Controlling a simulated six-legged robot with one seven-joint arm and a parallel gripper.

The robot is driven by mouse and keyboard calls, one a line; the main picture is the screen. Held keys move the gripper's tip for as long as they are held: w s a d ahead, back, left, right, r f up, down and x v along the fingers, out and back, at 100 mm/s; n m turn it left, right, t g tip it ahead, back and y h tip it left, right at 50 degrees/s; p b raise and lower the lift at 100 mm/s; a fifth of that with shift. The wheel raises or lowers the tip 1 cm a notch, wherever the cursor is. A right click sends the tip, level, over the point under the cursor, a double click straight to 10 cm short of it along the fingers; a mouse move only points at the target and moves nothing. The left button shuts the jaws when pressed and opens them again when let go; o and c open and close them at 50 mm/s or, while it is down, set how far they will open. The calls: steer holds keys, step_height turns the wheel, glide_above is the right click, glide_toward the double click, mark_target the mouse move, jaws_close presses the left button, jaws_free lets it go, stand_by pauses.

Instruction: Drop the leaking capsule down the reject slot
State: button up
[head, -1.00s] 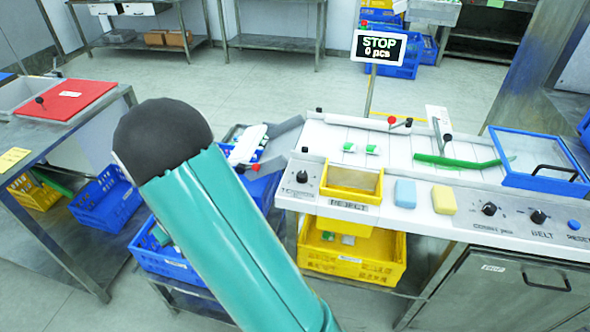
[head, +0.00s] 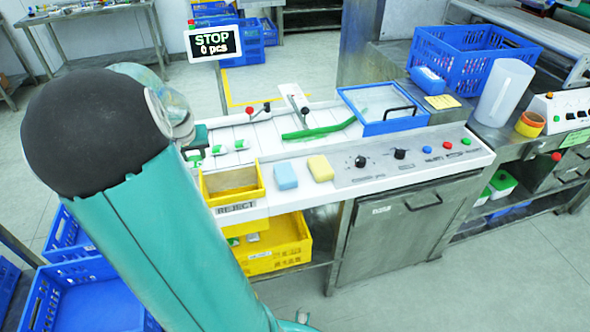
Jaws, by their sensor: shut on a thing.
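My gripper (head: 196,152) is partly hidden behind my own arm, over the left end of the white belt. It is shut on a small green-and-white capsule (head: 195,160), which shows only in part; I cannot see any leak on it. Two more green-and-white capsules (head: 220,150) (head: 241,144) lie on the belt just right of it. The reject slot (head: 258,190) is a yellow-rimmed square opening labelled REJECT, at the near left of the counter. The gripper is behind and left of the slot.
A yellow crate (head: 285,255) stands below the slot. A blue sponge (head: 285,176) and a yellow sponge (head: 321,168) lie right of it. A green curved guide (head: 318,130) and a blue-framed cover (head: 383,108) occupy the belt. The sign (head: 213,44) reads STOP, 0 pcs.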

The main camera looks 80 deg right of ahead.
steer(key=s+d+r+m, duration=0.3)
steer(key=s+d+r, duration=0.1)
steer(key=s, duration=0.5)
step_height(320, 180, down, 6)
steer(key=shift+s+d+g, duration=0.2)
steer(key=shift+d+g, duration=0.05)
steer(key=shift+g, duration=0.15)
steer(key=o, duration=1)
steer(key=v, duration=1.3)
steer(key=shift+a+r, duration=0.25)
steer(key=shift+r, duration=0.05)
